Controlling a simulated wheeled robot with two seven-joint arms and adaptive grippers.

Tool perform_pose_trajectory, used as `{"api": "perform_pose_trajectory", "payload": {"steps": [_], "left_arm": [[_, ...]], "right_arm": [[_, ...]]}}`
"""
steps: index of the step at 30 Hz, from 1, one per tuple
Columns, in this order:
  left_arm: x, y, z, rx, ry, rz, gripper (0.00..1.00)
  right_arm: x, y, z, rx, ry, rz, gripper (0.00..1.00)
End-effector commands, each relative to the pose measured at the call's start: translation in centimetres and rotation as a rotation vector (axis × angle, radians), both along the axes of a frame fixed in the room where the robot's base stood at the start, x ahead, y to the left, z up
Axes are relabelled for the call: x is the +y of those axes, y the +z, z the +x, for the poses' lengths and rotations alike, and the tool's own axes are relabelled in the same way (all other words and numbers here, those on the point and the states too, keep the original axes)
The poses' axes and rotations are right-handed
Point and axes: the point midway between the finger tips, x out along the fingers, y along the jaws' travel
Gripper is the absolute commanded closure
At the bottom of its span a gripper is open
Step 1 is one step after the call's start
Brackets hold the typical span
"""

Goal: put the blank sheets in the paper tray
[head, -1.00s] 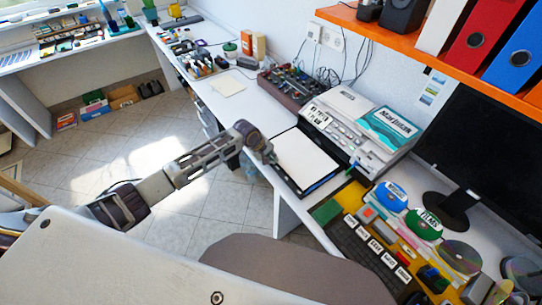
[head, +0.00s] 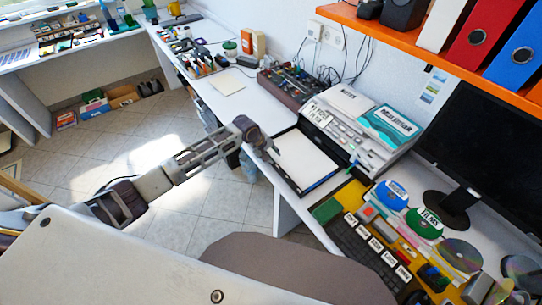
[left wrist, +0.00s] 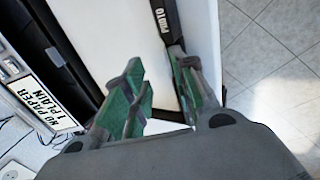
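A black paper tray (head: 303,190) lies on the white desk in front of the printer. White blank sheets (head: 308,160) lie within its outline; they also show in the left wrist view (left wrist: 100,35). My left gripper (head: 276,152) is at the tray's left end, low over it. In the left wrist view its green-padded fingers (left wrist: 162,100) stand apart with nothing clearly between them. A dark strip marked PHOTO (left wrist: 165,20) runs along the tray's edge there. I cannot tell whether the fingertips touch the sheets. My right gripper is not in view.
The printer (head: 365,125) stands directly behind the tray; its label reads NO PAPER (left wrist: 45,100). A keyboard (head: 365,248) and several discs are at the right. A dark mixer-like box (head: 290,85) stands behind.

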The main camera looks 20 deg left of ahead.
Motion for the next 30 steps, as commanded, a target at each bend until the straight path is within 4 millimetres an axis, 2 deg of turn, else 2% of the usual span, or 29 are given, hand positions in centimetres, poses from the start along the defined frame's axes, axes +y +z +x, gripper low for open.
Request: {"api": "perform_pose_trajectory", "payload": {"steps": [8, 24, 30], "left_arm": [[0.9, 2.7, -1.1, -0.001, 0.0, 0.001, 0.73], [2.9, 9.0, -3.5, -0.002, 0.0, -0.001, 0.73], [3.3, 10.3, -4.1, 0.0, 0.0, -0.002, 0.73]], "right_arm": [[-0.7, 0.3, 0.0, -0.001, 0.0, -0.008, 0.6], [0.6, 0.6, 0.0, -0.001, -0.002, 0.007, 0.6], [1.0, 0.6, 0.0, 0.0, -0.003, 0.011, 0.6]]}}
